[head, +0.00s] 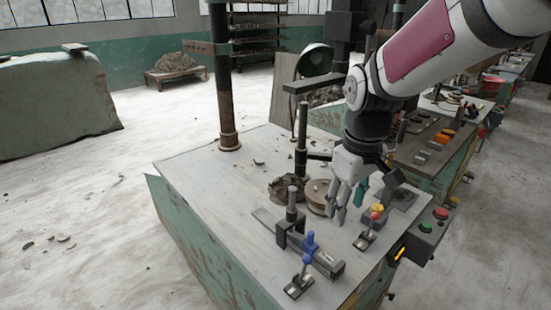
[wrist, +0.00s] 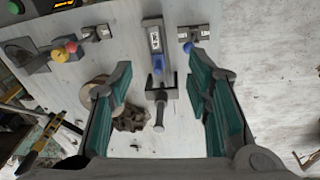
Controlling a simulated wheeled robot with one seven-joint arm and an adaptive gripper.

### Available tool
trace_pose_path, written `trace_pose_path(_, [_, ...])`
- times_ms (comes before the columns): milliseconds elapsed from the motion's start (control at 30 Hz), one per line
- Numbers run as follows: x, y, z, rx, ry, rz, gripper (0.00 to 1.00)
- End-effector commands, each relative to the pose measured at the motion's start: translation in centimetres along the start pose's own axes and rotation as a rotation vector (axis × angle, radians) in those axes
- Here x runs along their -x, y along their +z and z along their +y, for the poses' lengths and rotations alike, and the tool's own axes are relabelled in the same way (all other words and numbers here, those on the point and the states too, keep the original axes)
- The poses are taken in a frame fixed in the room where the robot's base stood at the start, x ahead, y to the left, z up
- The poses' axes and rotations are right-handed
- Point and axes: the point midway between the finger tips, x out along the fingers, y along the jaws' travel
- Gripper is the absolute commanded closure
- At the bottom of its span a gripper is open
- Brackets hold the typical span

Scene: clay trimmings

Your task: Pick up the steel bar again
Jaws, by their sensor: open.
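The steel bar (head: 325,262) appears to be the long grey bar lying flat near the front of the worktable (head: 215,190). A dark clamp with an upright post (head: 290,228) straddles it, and a blue-handled toggle clamp (head: 305,262) stands beside it. In the wrist view the bar (wrist: 154,38) has a white label, and a blue knob partly covers it. My gripper (head: 350,203) is open and empty above the table, behind and to the right of the bar. In the wrist view the bar shows between the spread fingers (wrist: 160,62), apart from both.
A round wooden disc (head: 317,196) and a dark clay lump (head: 285,188) lie close to my gripper. A red-and-yellow toggle clamp (head: 374,222) and a button box (head: 430,230) are at the right. A tall post (head: 224,100) rises at the back. The table's left side is mostly clear.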

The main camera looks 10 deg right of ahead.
Motion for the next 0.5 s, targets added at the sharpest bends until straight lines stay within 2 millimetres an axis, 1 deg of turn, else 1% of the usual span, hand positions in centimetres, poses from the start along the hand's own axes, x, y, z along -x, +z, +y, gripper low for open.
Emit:
trace_pose_path(33, [-3.1,-1.4,0.6,0.029,-0.018,-0.026,0.55])
trace_pose_path(100, [-5.6,-2.5,1.1,0.069,-0.037,-0.049,0.55])
trace_pose_path(200, [-8.4,-3.6,1.6,0.111,-0.059,-0.071,0.55])
trace_pose_path(333, [-10.3,-4.3,1.9,0.141,-0.075,-0.086,0.55])
trace_pose_path(467, [-11.5,-4.4,1.8,0.149,-0.079,-0.090,0.55])
trace_pose_path(500, [-12.1,-4.2,1.8,0.149,-0.080,-0.092,0.55])
